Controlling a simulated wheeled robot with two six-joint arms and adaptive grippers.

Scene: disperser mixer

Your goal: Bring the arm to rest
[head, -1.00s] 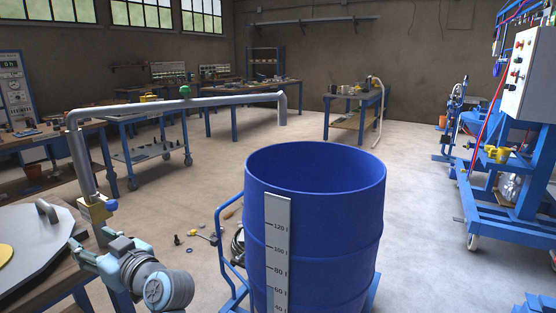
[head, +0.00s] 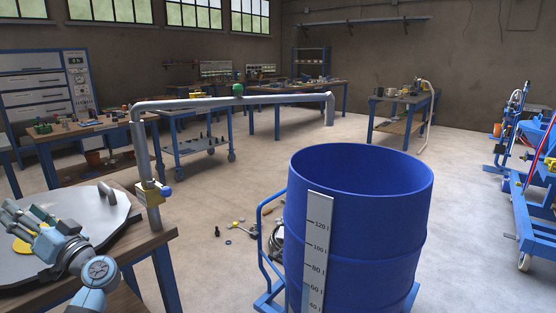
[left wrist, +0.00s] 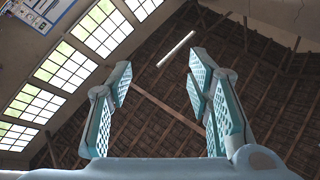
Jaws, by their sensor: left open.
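My left arm comes in at the lower left of the head view. Its gripper (head: 22,212) appears over the grey round lid (head: 90,222) on the wooden table, with nothing held. In the left wrist view the gripper (left wrist: 158,78) has its teal-padded fingers spread apart, with only the roof and windows beyond them. Whether the gripper touches the lid cannot be told. My right gripper is in neither view.
A large blue drum (head: 378,235) on a blue trolley stands right of the table. Small parts lie on the floor between them. Open floor lies behind the drum.

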